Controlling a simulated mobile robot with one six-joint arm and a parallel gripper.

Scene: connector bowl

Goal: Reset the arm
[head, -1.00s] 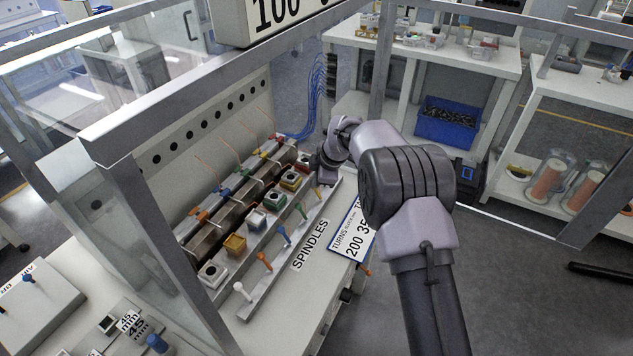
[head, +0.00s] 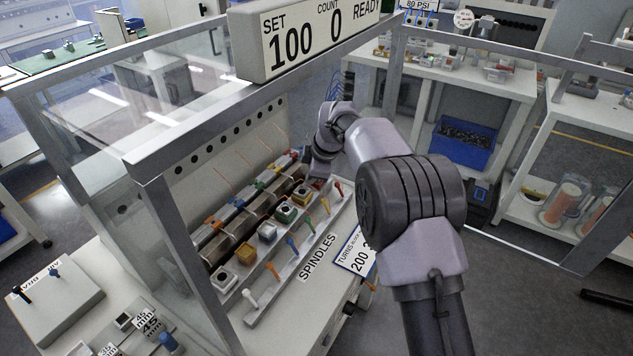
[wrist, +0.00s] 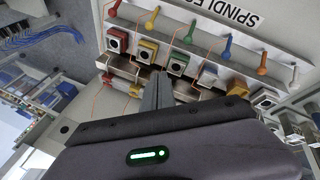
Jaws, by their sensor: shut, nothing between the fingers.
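My gripper shows in the wrist view (wrist: 158,88) as two dark fingers pressed together, with nothing between them. The fingers point at the spindle row, over the small coloured blocks; I cannot tell the exact height. In the head view my arm reaches forward and bends down near the far end of the row, and the fingertips are hidden. The spindle bench has square blocks with holes, such as a green block (head: 287,213) and a gold block (head: 245,253). A rail of coloured pegs (head: 291,247) runs beside them, marked by the SPINDLES label (head: 318,257).
A clear guard with a metal frame (head: 200,140) stands left of the bench. A display (head: 310,40) reading SET 100, COUNT 0, READY sits above it. A blue bin (head: 463,143) is on a rear shelf. Open floor (head: 530,310) lies at the right.

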